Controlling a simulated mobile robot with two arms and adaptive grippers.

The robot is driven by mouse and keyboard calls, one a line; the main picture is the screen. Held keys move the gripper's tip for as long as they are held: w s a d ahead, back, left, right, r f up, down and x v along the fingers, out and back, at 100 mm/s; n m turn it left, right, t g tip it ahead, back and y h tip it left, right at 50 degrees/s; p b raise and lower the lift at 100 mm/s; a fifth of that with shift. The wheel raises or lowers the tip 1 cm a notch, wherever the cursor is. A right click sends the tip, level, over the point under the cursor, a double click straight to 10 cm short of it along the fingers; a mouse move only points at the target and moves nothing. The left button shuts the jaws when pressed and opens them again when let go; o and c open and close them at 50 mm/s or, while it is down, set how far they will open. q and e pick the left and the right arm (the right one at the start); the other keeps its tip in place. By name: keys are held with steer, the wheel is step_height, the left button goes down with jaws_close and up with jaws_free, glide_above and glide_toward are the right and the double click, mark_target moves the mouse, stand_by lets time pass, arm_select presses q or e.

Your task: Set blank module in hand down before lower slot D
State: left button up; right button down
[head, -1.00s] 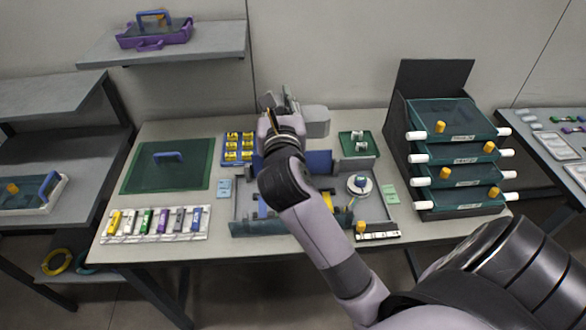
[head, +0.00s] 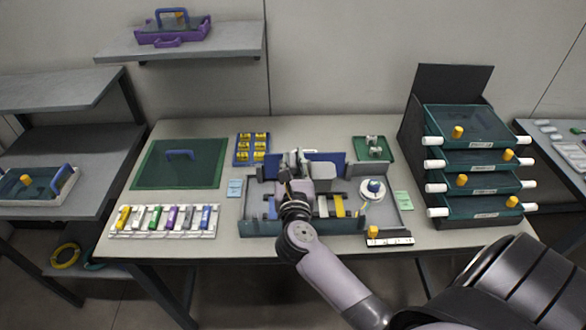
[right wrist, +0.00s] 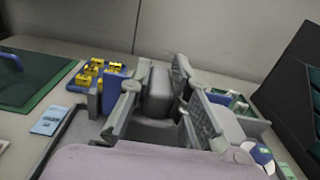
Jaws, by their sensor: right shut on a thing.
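My right gripper (head: 296,168) is over the middle of the grey-and-blue fixture tray (head: 262,226) in the head view. In the right wrist view the gripper (right wrist: 160,88) is shut on a plain dark grey block, the blank module (right wrist: 158,95), held between its two fingers. In the head view the module is mostly hidden by my wrist. Yellow and white pieces (head: 338,206) stand in the tray to the right of my wrist. I cannot read any slot letters, so I cannot tell which is lower slot D. My left gripper is not in view.
A rack of colored modules (head: 163,220) lies front left, beside a green mat (head: 150,176). A blue tray of yellow pieces (head: 238,150) is behind. A white round spool (head: 374,190) sits in the tray's right part. A drawer tower (head: 472,120) stands at right.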

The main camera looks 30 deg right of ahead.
steer(key=shift+f, duration=1.05)
steer(key=shift+f+b, duration=0.6)
steer(key=shift+f, duration=0.05)
steer(key=c, duration=1.5)
jaws_free()
steer(key=shift+r, duration=0.1)
